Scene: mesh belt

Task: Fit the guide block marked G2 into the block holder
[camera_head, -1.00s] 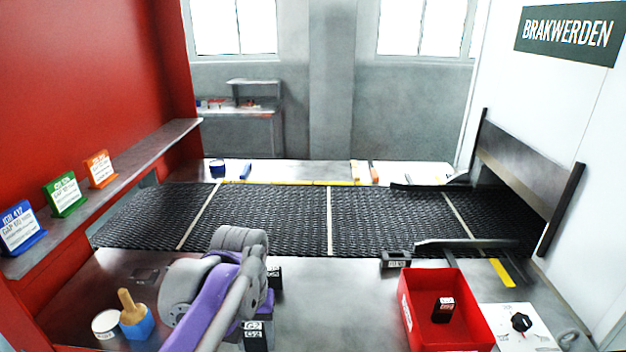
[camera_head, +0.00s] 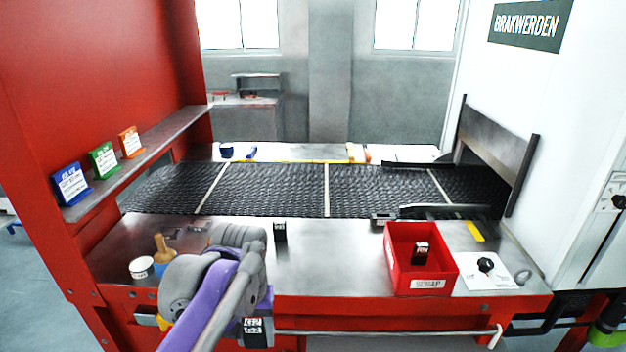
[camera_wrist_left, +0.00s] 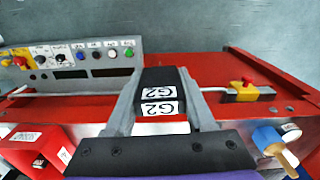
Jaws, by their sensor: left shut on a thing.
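The black guide block marked G2 (camera_head: 254,328) shows below my left arm in the head view, in front of the bench's front edge. In the head view my purple and grey wrist hides the fingers. A small dark labelled fixture (camera_head: 383,219) at the near edge of the belt may be the block holder; its opening is too small to make out. My right gripper is not in view.
Another black labelled block (camera_head: 280,231) stands on the bench. A red bin (camera_head: 392,273) holds a dark block (camera_head: 421,250). A brush (camera_head: 162,248) and white tub (camera_head: 141,267) stand left. The bench middle (camera_head: 335,255) is clear.

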